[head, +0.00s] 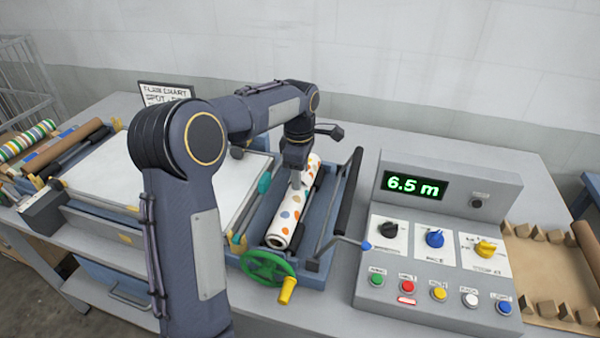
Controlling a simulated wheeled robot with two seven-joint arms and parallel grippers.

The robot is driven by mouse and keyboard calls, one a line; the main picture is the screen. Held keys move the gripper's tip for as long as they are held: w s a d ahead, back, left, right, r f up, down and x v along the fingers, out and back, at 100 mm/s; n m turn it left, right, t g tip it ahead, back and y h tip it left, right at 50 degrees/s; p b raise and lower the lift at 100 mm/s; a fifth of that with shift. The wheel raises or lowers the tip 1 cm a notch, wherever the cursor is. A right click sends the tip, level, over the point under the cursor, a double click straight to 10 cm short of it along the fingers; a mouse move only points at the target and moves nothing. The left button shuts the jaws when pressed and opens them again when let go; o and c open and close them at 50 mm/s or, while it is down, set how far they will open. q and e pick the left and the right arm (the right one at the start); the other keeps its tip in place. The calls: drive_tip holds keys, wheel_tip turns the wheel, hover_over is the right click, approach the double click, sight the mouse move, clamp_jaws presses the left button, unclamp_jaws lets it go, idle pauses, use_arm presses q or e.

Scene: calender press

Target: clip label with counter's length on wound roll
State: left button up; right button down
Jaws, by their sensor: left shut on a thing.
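The wound roll (289,217), white with coloured dots, lies in the blue cradle of the winder (318,277). The counter (415,186) on the grey console shows 6.5 m in green. I cannot make out a label for the roll. My right gripper is out of view.
The green handwheel (267,268) with a yellow handle is at the winder's front. The grey console (450,270) with knobs and buttons stands to its right. A brown board (550,270) with blocks lies far right. Several rolls (28,140) lie far left.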

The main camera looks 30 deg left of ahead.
use_arm(q)
drive_tip(key=f, duration=0.2)
drive_tip(key=shift+s+f+g, duration=0.3)
drive_tip(key=shift+s+f, duration=0.05)
drive_tip(key=shift+s, duration=0.05)
drive_tip(key=o, duration=1)
drive_tip(key=shift+w+f, duration=0.1)
drive_tip(key=shift+w, duration=0.05)
drive_tip(key=r, duration=1)
drive_tip(key=shift+w+r, duration=0.25)
drive_tip(key=shift+r, duration=0.15)
drive_tip(key=shift+t, duration=0.4)
